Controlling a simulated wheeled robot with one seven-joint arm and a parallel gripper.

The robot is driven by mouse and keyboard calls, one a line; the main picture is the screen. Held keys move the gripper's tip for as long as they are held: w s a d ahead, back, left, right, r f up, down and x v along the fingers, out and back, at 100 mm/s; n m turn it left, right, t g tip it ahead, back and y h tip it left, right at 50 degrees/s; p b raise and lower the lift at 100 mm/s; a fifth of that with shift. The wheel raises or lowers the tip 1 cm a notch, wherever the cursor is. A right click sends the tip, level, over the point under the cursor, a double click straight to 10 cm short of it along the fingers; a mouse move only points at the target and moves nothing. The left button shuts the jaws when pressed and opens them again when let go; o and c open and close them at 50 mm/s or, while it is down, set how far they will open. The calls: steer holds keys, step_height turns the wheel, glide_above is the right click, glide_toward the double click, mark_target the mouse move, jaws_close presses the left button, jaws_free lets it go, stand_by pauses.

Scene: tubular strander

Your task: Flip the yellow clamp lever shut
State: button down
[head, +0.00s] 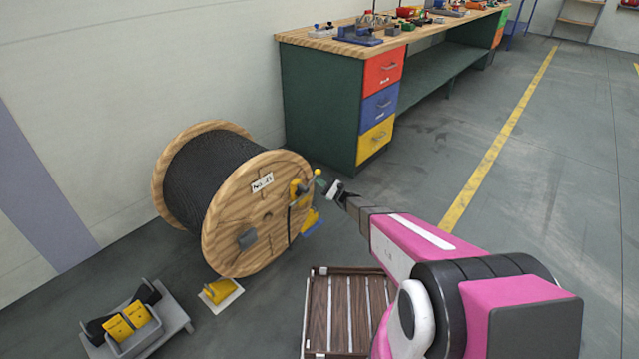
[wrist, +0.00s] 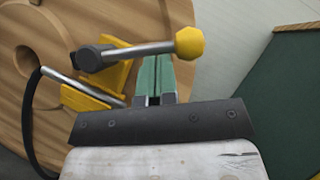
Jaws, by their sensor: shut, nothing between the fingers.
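The clamp lever is a silver rod (wrist: 140,50) with a yellow ball knob (wrist: 189,43) at its right end and a dark grey pivot (wrist: 92,57) at its left. It stands out from a yellow clamp bracket (wrist: 112,75) on the wooden face of the cable drum. In the head view the clamp (head: 297,188) sits near the drum's right edge and looks small. My gripper (wrist: 154,70) has green fingers held together and empty. Their tips are just below the rod, left of the knob; I cannot tell whether they touch it. In the head view my gripper (head: 322,184) is right beside the clamp.
A black strap (wrist: 29,115) and a second silver rod (wrist: 82,87) lie below the lever. A slatted wooden pallet (head: 343,308) is on the floor below my arm. A grey bin with yellow blocks (head: 135,328) stands lower left. A workbench (head: 320,105) stands behind; floor at right is clear.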

mark_target(319, 173)
steer(key=shift+s+r+n+g, duration=0.1)
steer(key=shift+r+n+g, duration=0.3)
steer(key=shift+n, duration=0.2)
steer(key=s+a+r+n+g+h, duration=0.3)
steer(key=r+n+g, duration=0.1)
steer(key=n, duration=0.6)
steer(key=shift+s+r+n+g+h, duration=0.3)
steer(key=shift+r+n+g+h, duration=0.05)
steer(key=shift+n+g+h, duration=0.05)
steer(key=shift+s, duration=0.1)
stand_by(0.3)
steer(key=w+d, duration=0.3)
steer(key=s+d, duration=0.1)
steer(key=d, duration=0.9)
